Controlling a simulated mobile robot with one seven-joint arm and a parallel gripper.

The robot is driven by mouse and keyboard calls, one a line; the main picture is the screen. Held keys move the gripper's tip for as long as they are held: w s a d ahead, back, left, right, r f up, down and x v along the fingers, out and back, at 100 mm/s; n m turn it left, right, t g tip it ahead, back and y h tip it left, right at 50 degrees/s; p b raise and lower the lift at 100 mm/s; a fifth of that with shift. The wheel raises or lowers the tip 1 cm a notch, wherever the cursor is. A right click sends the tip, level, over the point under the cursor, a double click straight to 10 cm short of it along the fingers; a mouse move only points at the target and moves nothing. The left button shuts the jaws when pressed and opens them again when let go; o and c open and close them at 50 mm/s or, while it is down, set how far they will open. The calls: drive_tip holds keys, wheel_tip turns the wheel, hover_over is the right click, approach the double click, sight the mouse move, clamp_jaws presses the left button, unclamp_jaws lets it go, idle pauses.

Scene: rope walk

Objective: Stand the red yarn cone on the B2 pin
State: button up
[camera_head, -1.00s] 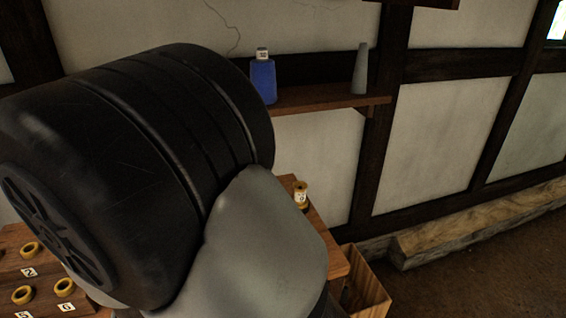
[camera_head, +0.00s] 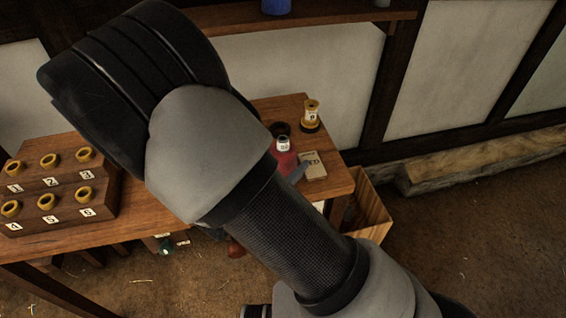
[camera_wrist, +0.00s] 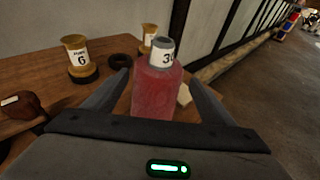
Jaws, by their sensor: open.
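The red yarn cone (camera_wrist: 157,95) stands upright on the wooden table in the wrist view, its grey top bearing a label only partly readable. In the head view the red yarn cone (camera_head: 283,162) shows beside my arm, its lower part hidden. My gripper (camera_wrist: 159,80) is open, with one finger on each side of the cone. I cannot tell whether the fingers touch it. In the head view my arm hides most of the gripper. I cannot make out a pin marked B2.
A yellow spool (camera_head: 311,116) and a dark ring (camera_head: 281,129) stand behind the cone. A small labelled card or box (camera_head: 313,168) lies to its right. A numbered block with yellow rings (camera_head: 60,190) is at the left. A wooden crate (camera_head: 370,213) stands right of the table.

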drive_tip(key=x, duration=0.5)
drive_tip(key=shift+w+a+r, duration=0.1)
drive_tip(key=shift+w+r, duration=0.05)
drive_tip(key=shift+w, duration=0.1)
drive_tip(key=c, duration=1.4)
